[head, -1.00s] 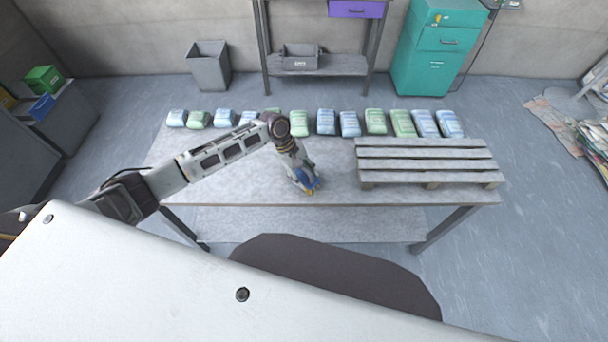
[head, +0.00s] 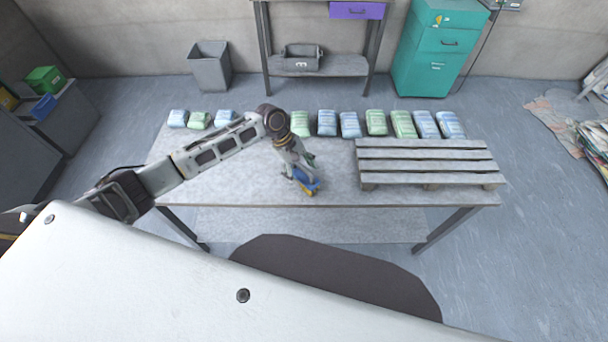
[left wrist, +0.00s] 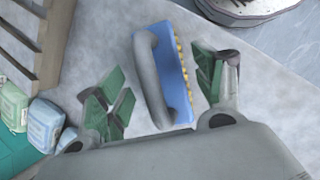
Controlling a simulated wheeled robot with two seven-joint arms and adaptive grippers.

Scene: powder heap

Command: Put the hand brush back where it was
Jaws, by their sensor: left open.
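The hand brush (head: 309,188) has a blue body and yellow bristles and is on the grey table near its front edge, left of the slatted rack. In the left wrist view the brush (left wrist: 176,72) shows its grey loop handle, with bristles along its right side. My left gripper (head: 303,174) is right above it, open, pointing down. In the left wrist view the green-padded fingers of the gripper (left wrist: 160,88) stand on either side of the brush with gaps. My right gripper is not in view.
A grey slatted rack (head: 428,165) stands on the table's right part. A row of green and blue bags (head: 376,122) lines the back edge; my arm hides some. The table (head: 225,180) is bare left of the brush. A dark round shape (head: 335,280) lies in front.

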